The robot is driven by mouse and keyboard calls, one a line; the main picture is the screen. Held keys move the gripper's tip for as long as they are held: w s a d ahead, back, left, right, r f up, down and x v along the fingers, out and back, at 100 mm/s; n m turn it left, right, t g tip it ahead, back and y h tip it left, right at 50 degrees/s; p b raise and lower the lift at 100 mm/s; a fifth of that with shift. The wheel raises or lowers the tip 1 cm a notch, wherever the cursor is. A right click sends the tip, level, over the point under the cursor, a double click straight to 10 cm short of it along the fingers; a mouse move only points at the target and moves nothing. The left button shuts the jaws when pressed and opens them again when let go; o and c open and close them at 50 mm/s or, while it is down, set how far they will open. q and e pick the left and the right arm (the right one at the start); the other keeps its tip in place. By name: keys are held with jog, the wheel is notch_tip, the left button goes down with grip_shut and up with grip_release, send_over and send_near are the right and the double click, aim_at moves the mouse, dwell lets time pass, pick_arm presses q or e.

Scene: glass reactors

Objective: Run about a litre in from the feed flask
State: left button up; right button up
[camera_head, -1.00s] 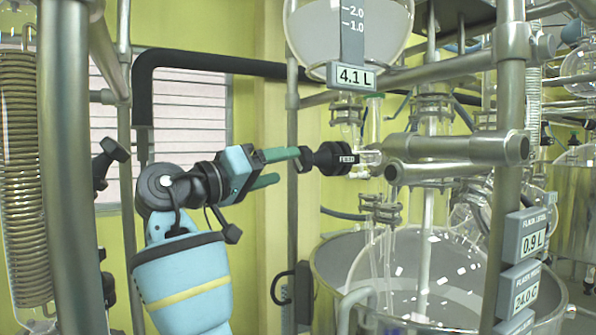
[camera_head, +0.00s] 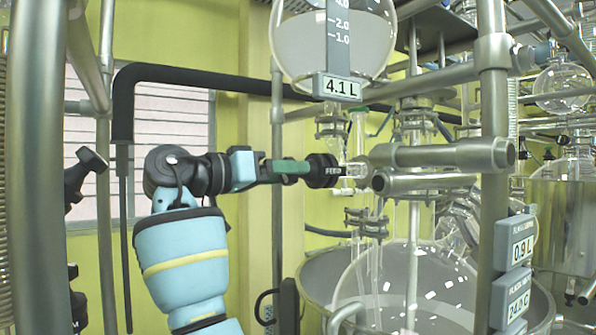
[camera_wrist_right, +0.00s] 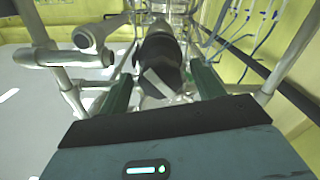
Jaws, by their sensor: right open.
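The feed flask (camera_head: 300,45) hangs at the top centre, with a display (camera_head: 338,87) under it reading 4.1 L. Below it is a black valve knob (camera_head: 322,171) marked FEED. My right gripper (camera_head: 305,168) is at the knob, its green fingers level with it. In the right wrist view the knob (camera_wrist_right: 160,65) lies between the two open fingers (camera_wrist_right: 165,88); I cannot tell whether they touch it. The glass reactor vessel (camera_head: 400,290) stands below in a steel bath, and its level display (camera_head: 521,248) reads 0.9 L. My left gripper is out of view.
Steel frame posts (camera_head: 493,150) and horizontal rods (camera_head: 430,154) stand close right of the knob. A second display (camera_head: 517,297) reads about 24 C. A black pipe (camera_head: 200,75) runs behind my arm. A dark handle (camera_head: 85,170) is at the left.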

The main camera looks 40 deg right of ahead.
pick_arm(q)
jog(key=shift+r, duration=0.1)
pick_arm(e)
jog(key=x, duration=0.3)
jog(key=shift+d, duration=0.1)
jog(key=c, duration=1)
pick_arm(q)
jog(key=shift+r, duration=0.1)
pick_arm(e)
jog(key=shift+m, duration=0.3)
jog(key=m, duration=0.4)
jog(key=shift+w, duration=0.1)
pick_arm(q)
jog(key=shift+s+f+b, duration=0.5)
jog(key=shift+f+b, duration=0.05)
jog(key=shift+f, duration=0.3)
pick_arm(e)
jog(key=m, duration=0.6)
jog(key=shift+m, duration=0.3)
